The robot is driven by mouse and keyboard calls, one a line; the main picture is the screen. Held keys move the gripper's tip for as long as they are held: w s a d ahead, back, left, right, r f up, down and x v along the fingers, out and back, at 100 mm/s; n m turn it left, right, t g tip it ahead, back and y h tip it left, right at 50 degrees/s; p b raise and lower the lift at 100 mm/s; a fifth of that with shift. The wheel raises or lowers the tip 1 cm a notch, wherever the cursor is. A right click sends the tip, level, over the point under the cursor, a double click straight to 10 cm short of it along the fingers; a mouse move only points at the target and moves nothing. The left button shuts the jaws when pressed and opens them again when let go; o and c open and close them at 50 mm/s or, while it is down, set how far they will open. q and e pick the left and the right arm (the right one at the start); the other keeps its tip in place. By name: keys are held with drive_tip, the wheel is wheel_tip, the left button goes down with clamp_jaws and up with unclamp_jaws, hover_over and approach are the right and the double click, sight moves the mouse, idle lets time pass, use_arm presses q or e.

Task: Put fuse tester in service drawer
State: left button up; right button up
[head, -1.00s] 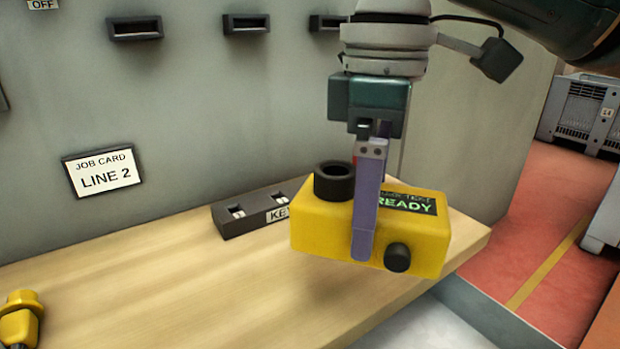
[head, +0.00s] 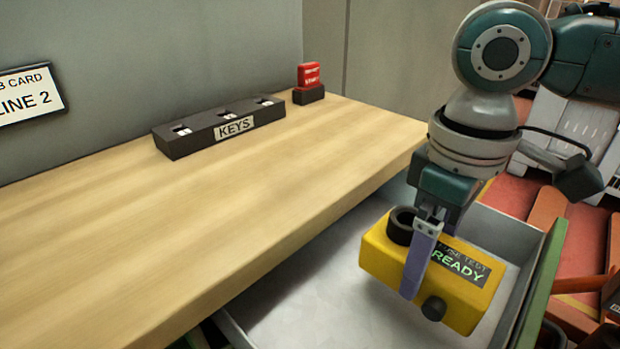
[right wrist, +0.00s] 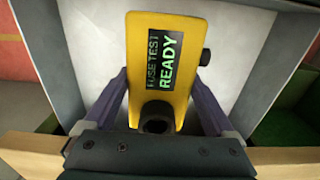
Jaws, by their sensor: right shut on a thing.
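The fuse tester (head: 385,258) is a yellow box with a black round socket, a black knob and a dark label reading FUSE TEST READY. My right gripper (head: 418,265) is shut on it, one purple finger across its near side. In the right wrist view the fuse tester (right wrist: 158,95) sits between both fingers (right wrist: 160,105). The open service drawer (head: 310,277), with a pale grey floor, lies below it. The fuse tester appears held over the drawer; its exact height above the floor is hard to tell. My left gripper is not in view.
The wooden bench top (head: 150,235) adjoins the drawer on the left. On it stand a dark KEYS rack (head: 215,128) and a small red item on a black base (head: 309,80). The drawer's green-edged front (head: 545,280) is at the right.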

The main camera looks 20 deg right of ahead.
wheel_tip(320, 180, down, 4)
drive_tip(key=shift+f+b, duration=0.1)
drive_tip(key=shift+b, duration=0.35)
drive_tip(key=w, duration=0.1)
drive_tip(key=w+a+b, duration=0.1)
drive_tip(key=w, duration=0.1)
drive_tip(key=shift+w+a+f, duration=0.15)
drive_tip(key=shift+w+a, duration=0.05)
drive_tip(key=shift+w, duration=0.05)
drive_tip(key=shift+w+a+f+b, duration=0.1)
drive_tip(key=shift+w+f+b, duration=0.15)
drive_tip(key=shift+b, duration=0.2)
drive_tip(key=shift+f, duration=0.2)
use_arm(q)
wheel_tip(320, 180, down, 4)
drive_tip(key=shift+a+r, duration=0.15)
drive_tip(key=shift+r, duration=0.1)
use_arm(e)
drive_tip(key=shift+s, duration=0.2)
drive_tip(key=shift+f, duration=0.1)
drive_tip(key=o, duration=1.5)
